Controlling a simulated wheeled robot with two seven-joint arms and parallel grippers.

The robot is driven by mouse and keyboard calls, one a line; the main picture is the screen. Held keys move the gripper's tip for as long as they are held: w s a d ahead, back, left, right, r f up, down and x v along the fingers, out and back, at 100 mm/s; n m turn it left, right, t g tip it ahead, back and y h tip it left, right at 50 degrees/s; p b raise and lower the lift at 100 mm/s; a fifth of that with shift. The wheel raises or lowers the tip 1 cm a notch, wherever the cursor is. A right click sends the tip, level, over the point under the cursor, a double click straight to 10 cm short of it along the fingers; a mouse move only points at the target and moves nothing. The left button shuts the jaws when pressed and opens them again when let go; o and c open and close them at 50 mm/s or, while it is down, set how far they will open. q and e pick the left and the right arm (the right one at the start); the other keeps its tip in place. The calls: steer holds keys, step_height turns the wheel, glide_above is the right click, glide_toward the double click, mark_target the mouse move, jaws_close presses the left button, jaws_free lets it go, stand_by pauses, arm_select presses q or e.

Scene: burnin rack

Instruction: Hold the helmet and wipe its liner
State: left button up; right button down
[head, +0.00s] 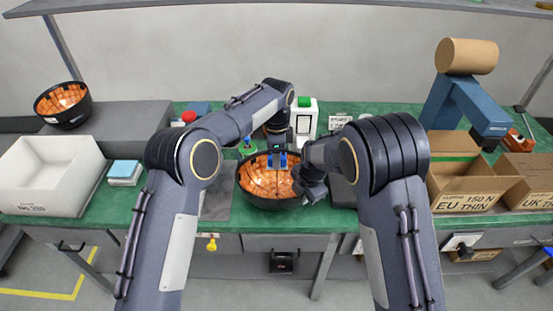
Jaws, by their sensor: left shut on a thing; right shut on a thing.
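The helmet (247,192) is a black shell lying open side up on the green bench, its orange padded liner (263,183) showing. My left gripper (277,163) comes down at the helmet's far rim, its blue fingertips shut on that rim. My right gripper (304,186) is at the helmet's right side, over the liner's edge. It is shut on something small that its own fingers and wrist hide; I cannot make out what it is. A stack of blue and white wipes (124,172) lies on the bench at the left.
A second helmet (63,104) sits on a grey block (110,122) at the left. A white bin (45,205) stands in front of it. Cardboard boxes (465,200) and a blue stand (455,103) with a brown roll are at the right. A red button (188,117) stands behind my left arm.

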steer(key=c, duration=1.5)
jaws_free()
steer(key=shift+o, duration=0.2)
step_height(320, 180, up, 12)
steer(key=s+d, duration=0.1)
steer(key=shift+s, duration=0.4)
steer(key=shift+f, duration=0.1)
